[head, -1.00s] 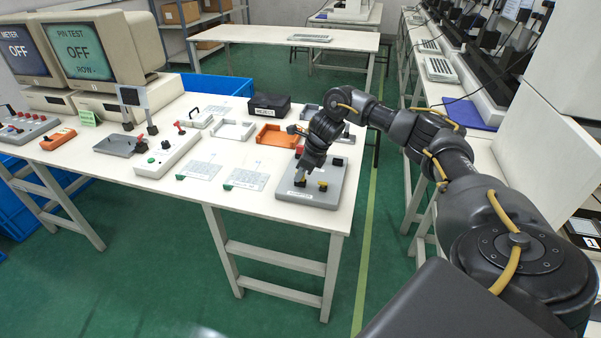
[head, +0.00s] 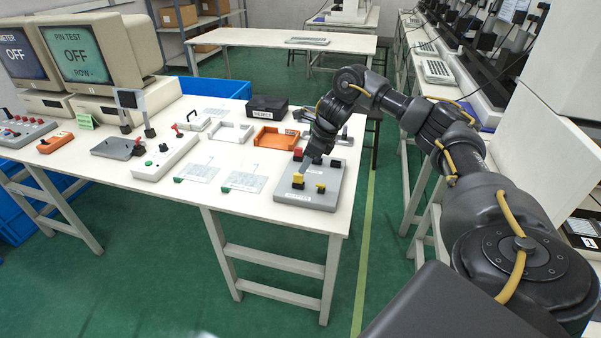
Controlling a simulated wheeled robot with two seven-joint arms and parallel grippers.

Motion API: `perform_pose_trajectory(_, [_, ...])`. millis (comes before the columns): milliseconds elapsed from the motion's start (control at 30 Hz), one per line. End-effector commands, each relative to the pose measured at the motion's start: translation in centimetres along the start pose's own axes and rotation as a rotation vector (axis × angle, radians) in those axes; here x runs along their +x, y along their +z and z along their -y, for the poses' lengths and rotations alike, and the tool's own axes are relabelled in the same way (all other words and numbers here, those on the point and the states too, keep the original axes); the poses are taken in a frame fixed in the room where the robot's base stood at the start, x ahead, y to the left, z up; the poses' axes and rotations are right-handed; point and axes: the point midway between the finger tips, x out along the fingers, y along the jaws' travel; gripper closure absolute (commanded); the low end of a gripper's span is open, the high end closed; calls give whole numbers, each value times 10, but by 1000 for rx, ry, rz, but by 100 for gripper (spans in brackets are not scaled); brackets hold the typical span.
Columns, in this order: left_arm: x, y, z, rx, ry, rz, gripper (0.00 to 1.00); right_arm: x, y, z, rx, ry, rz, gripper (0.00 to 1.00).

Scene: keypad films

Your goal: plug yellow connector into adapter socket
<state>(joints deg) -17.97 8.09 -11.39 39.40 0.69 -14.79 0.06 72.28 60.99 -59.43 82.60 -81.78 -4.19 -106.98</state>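A grey adapter block (head: 305,200) lies at the right end of the white table. A yellow connector (head: 298,179) shows at its left part, with a dark part just below it. A second, smaller yellow piece (head: 321,188) sits to its right on the same block. My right gripper (head: 302,171) points down directly above the left yellow connector, at or very near its top. The fingertips are small and dark, so I cannot tell whether they grip it or are apart from it. The socket opening cannot be made out. My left gripper is not in view.
An orange tray (head: 276,138), a white tray (head: 231,132) and a black box (head: 267,106) stand behind. White cards (head: 243,182) and a white switch panel (head: 166,157) lie to the left. Two monitors (head: 90,50) stand at the far left. The table's front edge is close to the block.

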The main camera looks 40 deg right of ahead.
Motion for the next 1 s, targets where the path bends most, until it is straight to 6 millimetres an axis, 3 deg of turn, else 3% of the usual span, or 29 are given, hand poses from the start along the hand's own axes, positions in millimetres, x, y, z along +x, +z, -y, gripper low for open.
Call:
perform_pose_trajectory(133, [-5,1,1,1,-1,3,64,-29,2,0,0,-2,2,63])
perform_pose_trajectory(300, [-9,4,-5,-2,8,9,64,-42,0,0,-1,0,0,63])
perform_pose_trajectory(1000, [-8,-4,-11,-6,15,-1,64,-44,0,0,1,0,-1,63])
